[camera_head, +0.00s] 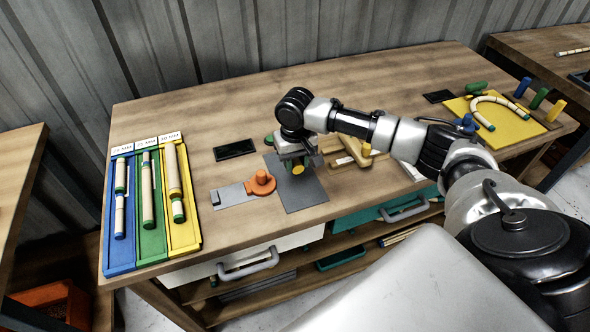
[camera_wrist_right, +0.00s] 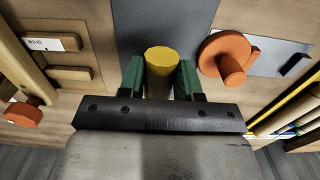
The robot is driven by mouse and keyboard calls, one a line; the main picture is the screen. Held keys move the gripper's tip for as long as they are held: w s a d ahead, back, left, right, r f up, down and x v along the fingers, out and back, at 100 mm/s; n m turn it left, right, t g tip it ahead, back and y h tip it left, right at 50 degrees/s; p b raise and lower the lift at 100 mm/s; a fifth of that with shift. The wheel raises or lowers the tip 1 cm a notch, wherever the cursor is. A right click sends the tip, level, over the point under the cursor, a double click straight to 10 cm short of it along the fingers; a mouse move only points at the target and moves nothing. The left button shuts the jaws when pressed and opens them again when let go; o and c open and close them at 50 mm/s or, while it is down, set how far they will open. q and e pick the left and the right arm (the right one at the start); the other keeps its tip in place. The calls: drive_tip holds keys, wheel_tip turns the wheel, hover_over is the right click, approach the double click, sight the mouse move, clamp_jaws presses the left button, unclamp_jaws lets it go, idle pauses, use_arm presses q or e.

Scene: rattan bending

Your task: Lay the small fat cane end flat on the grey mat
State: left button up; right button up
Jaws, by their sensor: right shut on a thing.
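My right gripper (camera_head: 292,162) is shut on the small fat cane end, a short thick piece with a yellow end (camera_head: 298,169). In the right wrist view, the yellow cane end (camera_wrist_right: 161,62) sits between two green fingers of the right gripper (camera_wrist_right: 160,78), its round end face showing. The grey mat (camera_head: 309,194) lies on the bench under the gripper; it also shows in the right wrist view (camera_wrist_right: 142,25). I cannot tell whether the cane end touches the mat. My left gripper is not in view.
An orange knob (camera_head: 262,183) on a grey metal plate (camera_head: 232,196) stands just left of the mat. A wooden jig (camera_head: 343,158) is close on its right. Blue, green and yellow trays (camera_head: 121,257) hold canes at far left. A yellow board (camera_head: 510,127) holds a bent cane at right.

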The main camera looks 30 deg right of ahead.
sight(295, 179)
wheel_tip(295, 179, down, 3)
drive_tip(key=shift+f+p, duration=0.1)
drive_tip(key=shift+p, duration=0.2)
drive_tip(key=shift+f, duration=0.45)
drive_tip(key=o, duration=0.9)
drive_tip(key=shift+f, duration=0.15)
wheel_tip(295, 179, up, 12)
drive_tip(key=shift+r+b, duration=0.2)
drive_tip(key=shift+b, duration=0.45)
drive_tip(key=shift+f, duration=0.1)
